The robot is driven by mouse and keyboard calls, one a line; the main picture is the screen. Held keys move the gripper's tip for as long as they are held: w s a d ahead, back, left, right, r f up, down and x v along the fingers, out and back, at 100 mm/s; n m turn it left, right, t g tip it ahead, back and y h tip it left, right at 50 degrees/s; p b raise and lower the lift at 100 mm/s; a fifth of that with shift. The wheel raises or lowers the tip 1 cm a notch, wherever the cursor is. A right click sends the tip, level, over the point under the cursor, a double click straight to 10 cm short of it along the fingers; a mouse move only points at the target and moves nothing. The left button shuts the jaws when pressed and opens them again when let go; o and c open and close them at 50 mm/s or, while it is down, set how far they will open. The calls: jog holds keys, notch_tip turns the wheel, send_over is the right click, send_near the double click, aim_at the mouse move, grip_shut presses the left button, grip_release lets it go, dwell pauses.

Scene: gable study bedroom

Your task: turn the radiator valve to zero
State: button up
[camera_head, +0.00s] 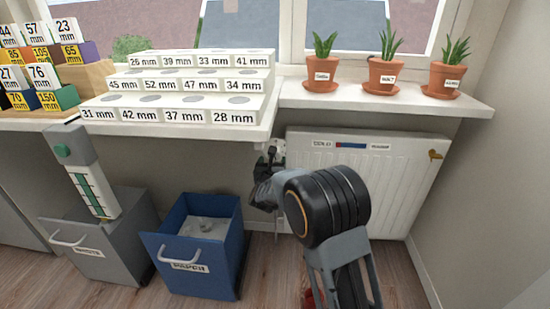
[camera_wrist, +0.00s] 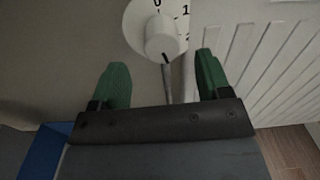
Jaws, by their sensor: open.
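The radiator valve is a round white knob (camera_wrist: 161,38) on a white dial plate (camera_wrist: 135,22) in the wrist view. The figures 0, 1 and 2 show at the top and right of the dial. A dark mark sits at the lower edge of the knob, away from the 0. In the head view the valve (camera_head: 275,147) is partly hidden behind my gripper (camera_head: 262,182), left of the white radiator (camera_head: 395,185). My gripper also shows in the wrist view (camera_wrist: 162,72), its green fingers open and apart. The knob is ahead of the gap between them, not gripped.
The windowsill (camera_head: 390,100) with several potted plants overhangs the radiator. A blue bin (camera_head: 205,250) and a grey bin (camera_head: 95,255) stand at the lower left. A shelf of labelled white blocks (camera_head: 170,88) is above. Some floor near the radiator is clear.

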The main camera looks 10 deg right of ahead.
aim_at(275, 160)
jog(key=shift+b+x, duration=0.4)
jog(key=shift+x, duration=2.25)
jog(key=shift+c, duration=0.2)
jog(key=c, duration=0.9)
